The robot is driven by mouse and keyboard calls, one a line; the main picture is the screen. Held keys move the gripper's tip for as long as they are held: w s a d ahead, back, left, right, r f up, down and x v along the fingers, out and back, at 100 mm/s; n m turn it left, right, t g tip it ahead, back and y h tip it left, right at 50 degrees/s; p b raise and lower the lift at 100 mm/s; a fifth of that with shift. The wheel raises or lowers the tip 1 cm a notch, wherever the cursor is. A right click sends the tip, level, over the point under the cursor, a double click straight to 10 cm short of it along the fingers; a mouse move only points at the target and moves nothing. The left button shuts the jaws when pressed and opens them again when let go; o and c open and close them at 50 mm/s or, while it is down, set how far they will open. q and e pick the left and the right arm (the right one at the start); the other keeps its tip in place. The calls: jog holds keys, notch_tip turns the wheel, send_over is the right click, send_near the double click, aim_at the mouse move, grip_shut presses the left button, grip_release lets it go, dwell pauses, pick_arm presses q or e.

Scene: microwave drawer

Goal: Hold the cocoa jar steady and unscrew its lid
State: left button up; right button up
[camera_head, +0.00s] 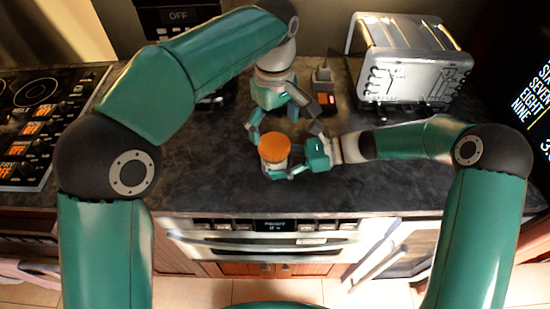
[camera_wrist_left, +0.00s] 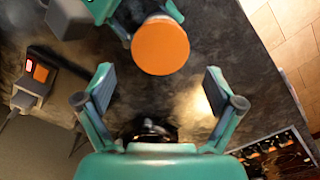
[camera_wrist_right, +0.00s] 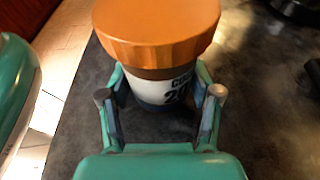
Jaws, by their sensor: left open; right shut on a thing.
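The cocoa jar (camera_wrist_right: 168,90) is a white and dark blue jar that stands upright on the dark counter. Its wide orange lid (camera_head: 274,149) sits on top and also shows from above in the left wrist view (camera_wrist_left: 160,46). My right gripper (camera_head: 288,173) is shut on the jar's body from the right, below the lid, with one finger on each side in the right wrist view (camera_wrist_right: 160,95). My left gripper (camera_head: 284,128) is open and empty, behind and above the jar. In the left wrist view the lid lies beyond the open fingers (camera_wrist_left: 158,85), apart from them.
A silver toaster-like appliance (camera_head: 410,65) stands at the back right. A small dark device with a red-orange display (camera_head: 325,95) stands behind the jar. A stove (camera_head: 30,110) is at the left. The counter's front edge lies above the microwave drawer (camera_head: 265,240).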

aim_at(275, 144)
pick_arm(q)
jog(key=shift+r+m, duration=0.8)
jog(key=shift+r, duration=0.35)
jog(key=shift+f, duration=3.8)
jog(key=c, duration=1.2)
jog(key=shift+o, duration=0.2)
jog(key=n, duration=1.3)
jog(key=shift+n, duration=0.4)
jog(key=shift+r, duration=0.15)
